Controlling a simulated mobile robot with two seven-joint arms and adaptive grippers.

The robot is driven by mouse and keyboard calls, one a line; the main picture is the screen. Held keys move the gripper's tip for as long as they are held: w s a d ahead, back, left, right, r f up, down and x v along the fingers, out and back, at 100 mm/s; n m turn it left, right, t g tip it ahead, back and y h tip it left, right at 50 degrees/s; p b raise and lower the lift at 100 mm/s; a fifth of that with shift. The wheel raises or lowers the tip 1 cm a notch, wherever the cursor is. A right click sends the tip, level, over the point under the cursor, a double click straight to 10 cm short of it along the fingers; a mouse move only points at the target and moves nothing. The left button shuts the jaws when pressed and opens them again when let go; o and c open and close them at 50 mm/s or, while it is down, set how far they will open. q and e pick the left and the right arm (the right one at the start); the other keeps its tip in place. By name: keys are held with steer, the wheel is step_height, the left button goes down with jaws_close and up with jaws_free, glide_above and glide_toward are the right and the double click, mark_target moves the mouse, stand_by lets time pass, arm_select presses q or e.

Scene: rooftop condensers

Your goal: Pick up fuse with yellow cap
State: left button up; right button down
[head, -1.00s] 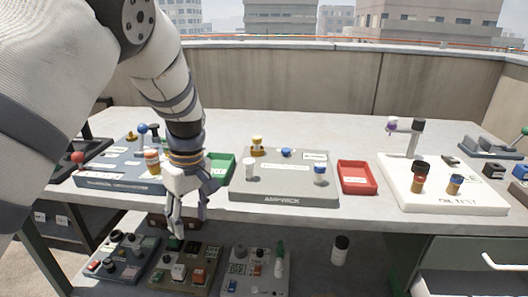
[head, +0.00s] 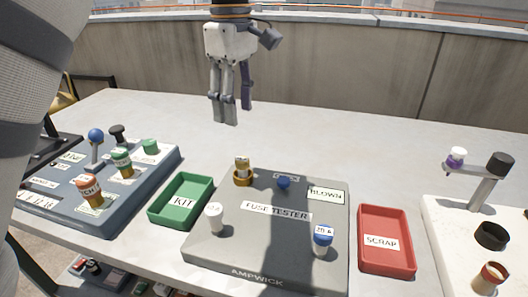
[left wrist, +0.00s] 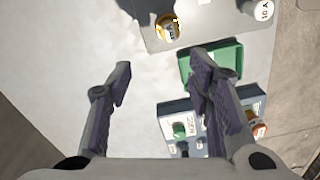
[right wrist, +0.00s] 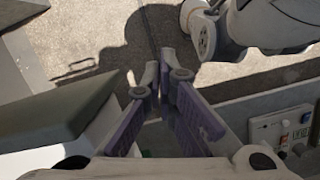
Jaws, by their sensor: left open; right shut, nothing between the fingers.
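The fuse with yellow cap (head: 242,172) stands at the back left of the grey fuse tester (head: 205,255). It also shows at the top of the left wrist view (left wrist: 168,27). My left gripper (head: 231,112) is open and empty, raised above the table and appearing above the fuse in the head view, fingers pointing down, apart from it. In the left wrist view the open fingers (left wrist: 162,68) have bare tabletop between them. My right gripper (right wrist: 160,72) is shut and empty in the right wrist view, over the ground; it is outside the head view.
A white fuse (head: 214,217) and a blue-capped one (head: 322,238) stand at the tester's front; a blue knob (head: 284,182) is behind. A green KIT tray (head: 160,214) lies left, a red SCRAP tray (head: 384,269) right. The table behind the tester is clear.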

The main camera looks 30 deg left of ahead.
arm_select(q)
glide_above(243, 159)
steer(key=a, duration=0.2)
step_height(243, 159, down, 5)
steer(key=f, duration=0.2)
steer(key=d+f, duration=0.1)
steer(key=f, duration=0.1)
steer(key=d+f, duration=0.1)
steer(key=f, duration=0.1)
steer(key=shift+f, duration=0.15)
jaws_close()
